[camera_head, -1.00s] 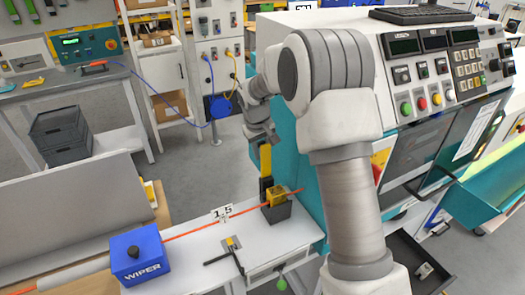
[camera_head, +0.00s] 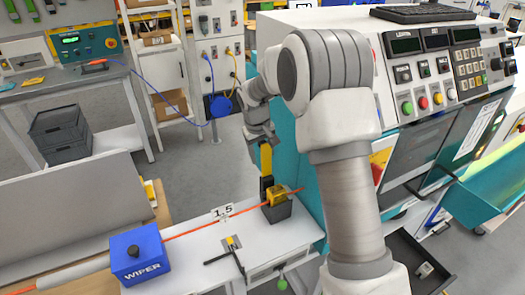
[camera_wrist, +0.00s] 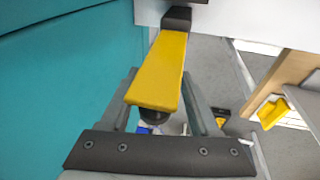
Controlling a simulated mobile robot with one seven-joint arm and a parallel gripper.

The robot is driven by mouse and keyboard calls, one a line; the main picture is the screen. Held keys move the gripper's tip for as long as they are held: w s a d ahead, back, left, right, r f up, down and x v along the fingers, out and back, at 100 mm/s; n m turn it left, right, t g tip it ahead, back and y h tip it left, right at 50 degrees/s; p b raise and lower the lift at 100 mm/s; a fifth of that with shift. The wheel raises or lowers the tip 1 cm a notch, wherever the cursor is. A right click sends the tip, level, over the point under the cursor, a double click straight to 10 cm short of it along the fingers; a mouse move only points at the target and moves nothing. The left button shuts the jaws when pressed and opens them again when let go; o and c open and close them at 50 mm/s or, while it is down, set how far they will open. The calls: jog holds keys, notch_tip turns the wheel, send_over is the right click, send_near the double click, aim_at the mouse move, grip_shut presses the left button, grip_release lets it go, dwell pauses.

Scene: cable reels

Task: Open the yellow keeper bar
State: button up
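The yellow keeper bar (camera_head: 266,159) stands upright in the head view, its lower end at a black post on the dark block (camera_head: 277,212). The block has a yellow top part (camera_head: 277,196), and the orange cable (camera_head: 195,232) reaches it. My gripper (camera_head: 263,138) is at the bar's upper end. In the wrist view the bar (camera_wrist: 163,68) runs from a black mount (camera_wrist: 177,19) down between my two fingers (camera_wrist: 160,92). The fingers are wide apart, one on each side of the bar. Contact with it cannot be told. A dark round knob (camera_wrist: 153,117) shows below the bar's end.
A blue box marked WIPER (camera_head: 140,258) stands at the left of the white table (camera_head: 200,262), with a "1.5" sign (camera_head: 222,212) behind. The teal and grey machine (camera_head: 308,175) is close on the right of the bar. Grey floor lies open behind.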

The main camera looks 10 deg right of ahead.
jog(key=shift+d+r, duration=0.1)
jog(key=shift+r, duration=0.1)
jog(key=shift+r, duration=0.55)
jog(key=b+v, duration=0.1)
jog(key=v, duration=1.5)
jog(key=shift+s, duration=0.2)
jog(key=shift+r, duration=0.1)
